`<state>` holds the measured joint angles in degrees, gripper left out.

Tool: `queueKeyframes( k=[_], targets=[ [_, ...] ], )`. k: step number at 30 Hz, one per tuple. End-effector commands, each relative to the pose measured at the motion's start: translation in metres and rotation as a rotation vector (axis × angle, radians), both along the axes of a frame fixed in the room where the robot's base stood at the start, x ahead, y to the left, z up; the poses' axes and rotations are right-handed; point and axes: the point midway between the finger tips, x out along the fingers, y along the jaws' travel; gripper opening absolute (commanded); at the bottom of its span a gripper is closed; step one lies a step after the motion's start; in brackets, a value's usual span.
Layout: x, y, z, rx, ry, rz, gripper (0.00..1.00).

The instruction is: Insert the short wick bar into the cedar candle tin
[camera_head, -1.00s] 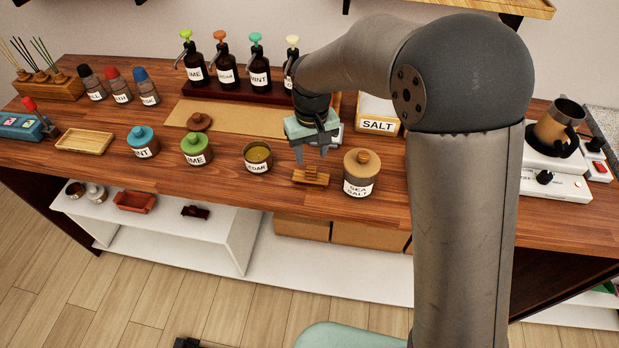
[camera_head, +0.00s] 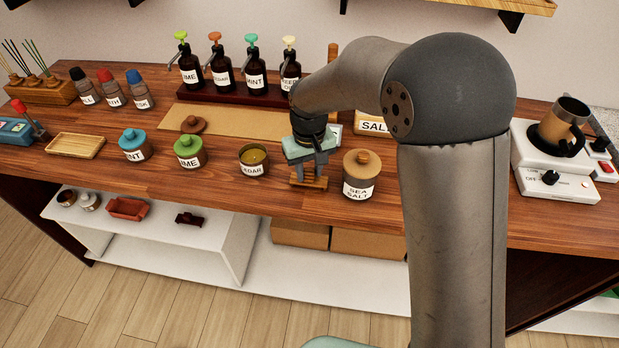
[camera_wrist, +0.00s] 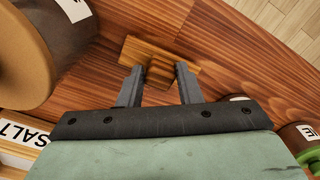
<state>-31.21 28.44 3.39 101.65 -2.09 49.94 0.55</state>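The cedar candle tin (camera_head: 253,161) stands open on the counter, with yellowish contents and a "CEDAR" label partly readable. To its right, a small wooden piece (camera_head: 312,184), apparently the short wick bar, lies near the front edge. In the wrist view this wooden bar (camera_wrist: 132,50) has a raised block in its middle. My gripper (camera_head: 309,174) is low over the bar, pointing down. In the wrist view my gripper (camera_wrist: 158,72) is open, with one finger on each side of the raised block and visible gaps. Whether the fingers touch the bar's base is unclear.
A lidded sea salt jar (camera_head: 361,176) stands close on the right. Lime (camera_head: 189,152) and mint (camera_head: 135,147) tins stand left of the cedar tin. A brown lid (camera_head: 193,124) lies behind them on a tan mat (camera_head: 232,121). Pump bottles line the back.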

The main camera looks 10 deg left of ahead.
Motion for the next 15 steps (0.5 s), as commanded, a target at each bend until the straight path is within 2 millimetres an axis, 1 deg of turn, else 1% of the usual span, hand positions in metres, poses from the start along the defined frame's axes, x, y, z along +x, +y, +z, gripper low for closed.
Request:
queueKeyframes(
  k=[5, 15],
  targets=[
    [0.000, 0.000, 0.002, 0.000, 0.000, 0.000, 0.12],
    [0.000, 0.000, 0.028, 0.001, -0.001, -0.001, 0.12]
  ],
)
